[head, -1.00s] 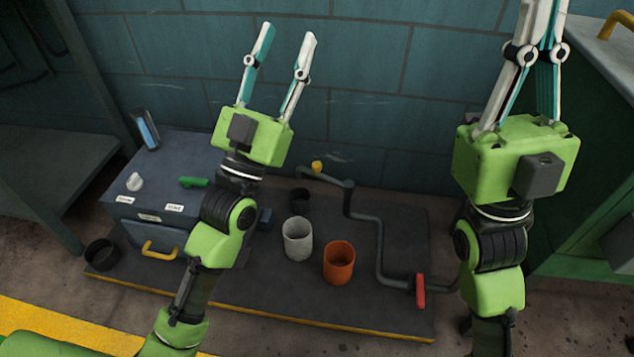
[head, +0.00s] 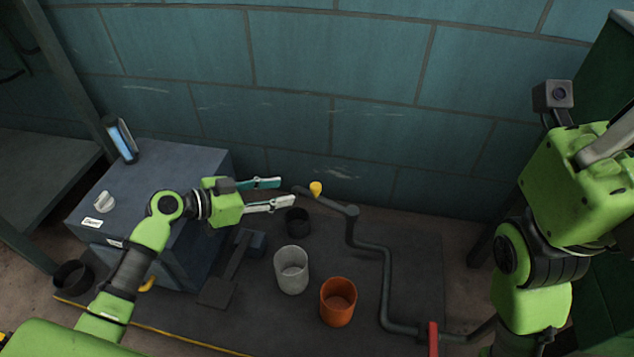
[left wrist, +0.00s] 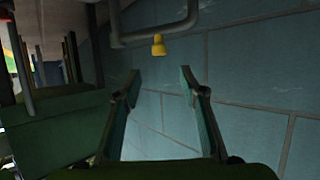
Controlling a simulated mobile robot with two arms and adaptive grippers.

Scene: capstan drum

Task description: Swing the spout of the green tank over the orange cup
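The grey spout pipe (head: 385,280) rises from the lower right, bends, and ends in an arm with a yellow knob (head: 316,188) near its tip. The spout tip is above and near a small black cup (head: 298,222). The orange cup (head: 338,300) stands on the dark mat, left of the pipe. The dark green tank (head: 598,85) is at the right, partly behind my right arm. My left gripper (head: 287,192) is open and empty, its fingertips close to the spout tip. In the left wrist view the yellow knob (left wrist: 159,45) is ahead of the spread fingers. My right gripper's fingertips are out of frame.
A grey cup (head: 291,270) stands left of the orange cup. A grey box (head: 190,160) with a white knob is under my left arm. A red handle (head: 433,338) is on the pipe's low end. The teal wall (head: 330,60) is close behind.

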